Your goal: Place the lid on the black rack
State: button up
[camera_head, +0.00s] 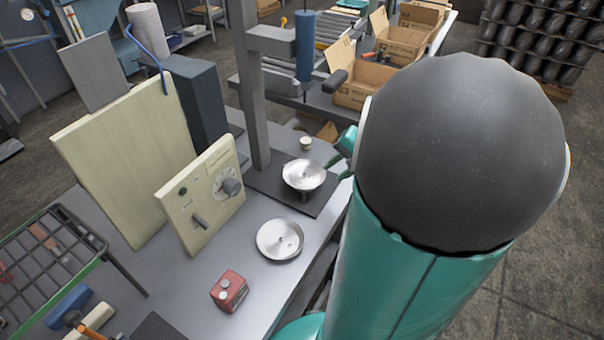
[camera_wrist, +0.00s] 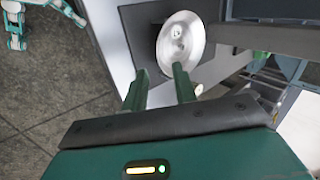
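A shiny round metal dish (camera_head: 304,174) with a small centre fitting sits raised above a dark plate by the grey post; it looks lid-like. A similar silver dish (camera_head: 279,240) lies nearer on the grey table. I cannot tell for sure which is the lid. The black wire rack (camera_head: 50,262) stands at the left in the head view. My gripper (camera_wrist: 160,68) shows two green fingers apart with nothing between them. In the wrist view, a silver dish (camera_wrist: 181,38) lies over a dark plate just beyond the fingertips. In the head view my arm hides most of the gripper.
A red block (camera_head: 229,291) sits in front of the near dish. A cream control panel (camera_head: 203,195) and a larger cream board (camera_head: 125,160) stand upright between rack and dishes. The grey post (camera_head: 246,85) rises behind the raised dish. Cardboard boxes (camera_head: 361,84) stand farther back.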

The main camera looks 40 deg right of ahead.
aim_at(303, 175)
jog(key=shift+x, duration=2.7)
jog(key=shift+r, duration=0.1)
grip_shut()
